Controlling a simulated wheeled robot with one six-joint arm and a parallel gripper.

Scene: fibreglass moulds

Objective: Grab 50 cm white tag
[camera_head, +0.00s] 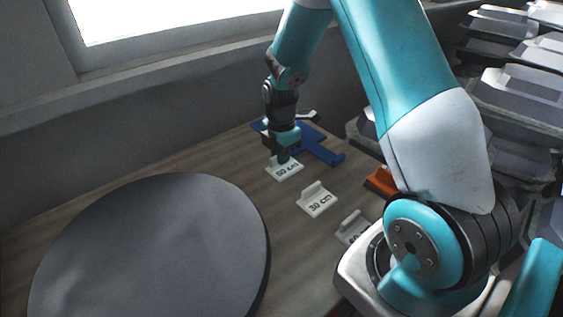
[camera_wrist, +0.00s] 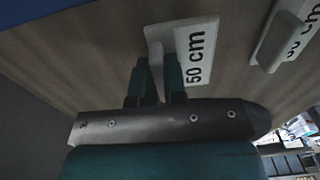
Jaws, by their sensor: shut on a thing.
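The white 50 cm tag (camera_head: 286,171) lies on the wooden table, the farthest of three white tags in a row. In the wrist view the tag (camera_wrist: 203,50) shows its printed "50 cm" and its upright tab. My gripper (camera_head: 282,158) is above it, pointing down. In the wrist view the two dark fingers of my gripper (camera_wrist: 160,72) are shut on the tab. The tag appears to be still on the table, though I cannot tell whether it is slightly lifted. Part of the tab is hidden by the fingers.
The 30 cm tag (camera_head: 317,203) lies close by, with another white tag (camera_head: 352,229) nearer my arm. A blue tool (camera_head: 325,150) lies just behind. A large grey disc (camera_head: 150,250) covers the table's left. An orange object (camera_head: 381,181) and stacked grey moulds (camera_head: 520,90) are at right.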

